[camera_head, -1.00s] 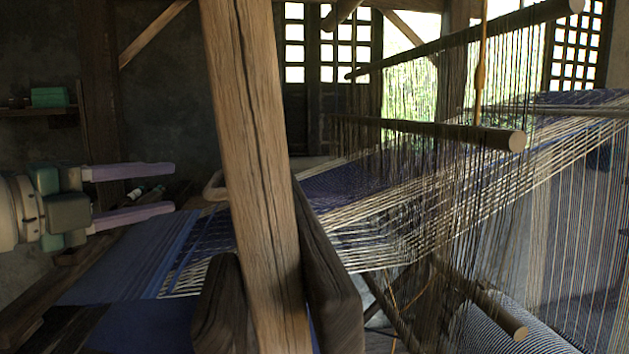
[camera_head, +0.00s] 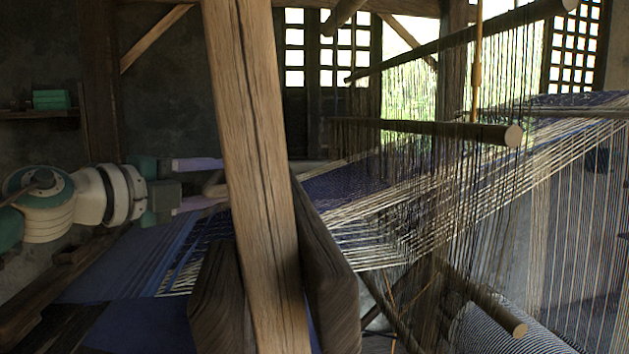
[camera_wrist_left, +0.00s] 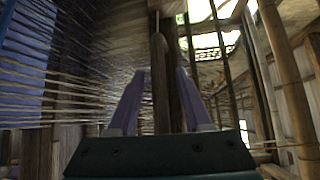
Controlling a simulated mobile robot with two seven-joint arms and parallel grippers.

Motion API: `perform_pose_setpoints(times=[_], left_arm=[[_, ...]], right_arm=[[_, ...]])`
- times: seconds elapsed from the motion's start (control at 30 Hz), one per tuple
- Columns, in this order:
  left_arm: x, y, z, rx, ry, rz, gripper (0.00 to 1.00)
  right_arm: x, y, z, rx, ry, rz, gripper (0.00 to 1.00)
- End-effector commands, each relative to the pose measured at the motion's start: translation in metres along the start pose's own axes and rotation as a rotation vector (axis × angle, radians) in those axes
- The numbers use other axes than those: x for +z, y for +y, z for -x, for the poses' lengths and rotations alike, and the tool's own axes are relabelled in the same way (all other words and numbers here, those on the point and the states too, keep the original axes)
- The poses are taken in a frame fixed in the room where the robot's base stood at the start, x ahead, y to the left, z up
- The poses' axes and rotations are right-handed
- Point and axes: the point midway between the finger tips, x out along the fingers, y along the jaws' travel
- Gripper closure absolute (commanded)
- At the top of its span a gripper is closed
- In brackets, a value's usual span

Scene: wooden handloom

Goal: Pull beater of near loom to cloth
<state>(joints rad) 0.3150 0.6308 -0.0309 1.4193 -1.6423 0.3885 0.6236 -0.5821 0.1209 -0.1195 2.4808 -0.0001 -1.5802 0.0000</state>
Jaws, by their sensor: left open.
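My left gripper (camera_head: 224,184) comes in from the left in the head view, its two pale purple fingers spread one above the other. Its tips reach the edge of the large wooden post. In the left wrist view the open fingers (camera_wrist_left: 160,76) stand on either side of a dark wooden bar (camera_wrist_left: 160,100); contact cannot be told. The post hides the rest of the bar in the head view. The woven blue cloth (camera_head: 110,265) lies below the gripper. My right gripper is not in view.
The thick slanted wooden post (camera_head: 255,150) stands in front of the loom. Pale warp threads (camera_head: 400,225) run up to the right through hanging heddles below a round bar (camera_head: 430,130). Dark wooden blocks (camera_head: 222,300) stand at the front. A shelf (camera_head: 40,114) is at the left wall.

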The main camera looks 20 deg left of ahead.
Motion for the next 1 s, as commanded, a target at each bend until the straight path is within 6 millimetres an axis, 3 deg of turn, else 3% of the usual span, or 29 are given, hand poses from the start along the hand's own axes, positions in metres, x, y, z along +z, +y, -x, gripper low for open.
perform_pose_setpoints(times=[0.17, 0.6, 1.0], left_arm=[[-0.0002, 0.0, 0.0, 0.0, 0.0, 0.0, 0.51], [-0.0001, 0.0, 0.0003, 0.0, 0.0, 0.0, 0.99], [-0.0001, 0.0001, 0.0003, 0.0, 0.0, 0.0, 1.0]], right_arm=[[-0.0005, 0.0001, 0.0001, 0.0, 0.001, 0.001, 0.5], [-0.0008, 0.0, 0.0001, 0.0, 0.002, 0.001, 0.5], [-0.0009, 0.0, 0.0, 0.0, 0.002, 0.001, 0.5]])
